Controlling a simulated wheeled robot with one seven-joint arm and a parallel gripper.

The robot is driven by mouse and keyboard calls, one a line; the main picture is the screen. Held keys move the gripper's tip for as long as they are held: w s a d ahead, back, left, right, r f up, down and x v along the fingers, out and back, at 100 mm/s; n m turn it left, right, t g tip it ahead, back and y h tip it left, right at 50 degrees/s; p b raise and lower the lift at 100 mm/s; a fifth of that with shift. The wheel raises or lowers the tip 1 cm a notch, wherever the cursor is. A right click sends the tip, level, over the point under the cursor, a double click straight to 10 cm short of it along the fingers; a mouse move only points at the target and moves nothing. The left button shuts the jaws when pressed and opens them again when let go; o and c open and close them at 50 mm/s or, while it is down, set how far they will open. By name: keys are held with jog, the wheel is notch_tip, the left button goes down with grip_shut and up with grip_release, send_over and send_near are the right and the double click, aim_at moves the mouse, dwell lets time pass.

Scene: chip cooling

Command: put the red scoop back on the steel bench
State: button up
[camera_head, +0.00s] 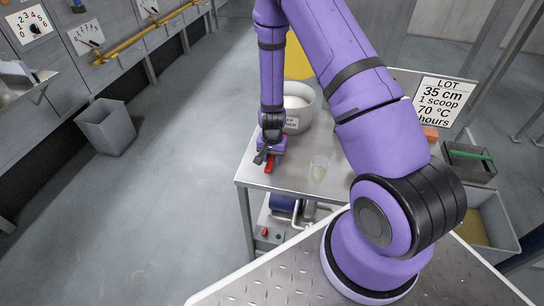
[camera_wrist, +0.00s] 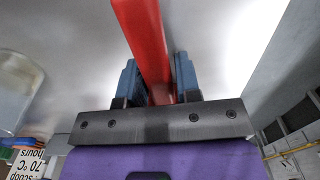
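The red scoop (camera_head: 269,166) shows as a short red strip at my gripper, over the left part of the steel bench (camera_head: 300,180). In the wrist view its red handle (camera_wrist: 146,45) runs up between the two blue fingers, which press on both its sides. My gripper (camera_head: 267,156) is low over the bench top, and it also shows in the wrist view (camera_wrist: 159,80). The scoop's far end is out of the wrist view. I cannot tell whether the scoop touches the bench.
A white bucket (camera_head: 302,112) of pale material stands just behind my gripper. A clear beaker (camera_head: 319,168) stands to its right. Bare bench lies between gripper and beaker; a grey bin (camera_head: 107,128) stands on the floor.

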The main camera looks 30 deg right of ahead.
jog(key=shift+o, duration=1.1)
jog(key=s+a+r+n+t, duration=0.1)
jog(key=s+r, duration=0.1)
jog(key=r, duration=1)
jog(key=s+a+r+n+t+y, duration=0.1)
jog(key=s+a+r+n, duration=0.1)
jog(key=r, duration=1.1)
jog(key=s+a+r+n, duration=0.1)
jog(key=s+r, duration=0.1)
jog(key=r, duration=1)
jog(key=s+r+n+t, duration=0.1)
jog(key=s+r+n, duration=0.1)
jog(key=s+r, duration=0.4)
jog(key=s+a+r+n+t, duration=0.1)
jog(key=s+r+n+t, duration=0.1)
jog(key=s+r, duration=0.5)
jog(key=s+n, duration=0.1)
jog(key=s, duration=0.5)
jog(key=shift+r+h, duration=0.2)
jog(key=shift+h, duration=0.2)
jog(key=shift+a, duration=0.1)
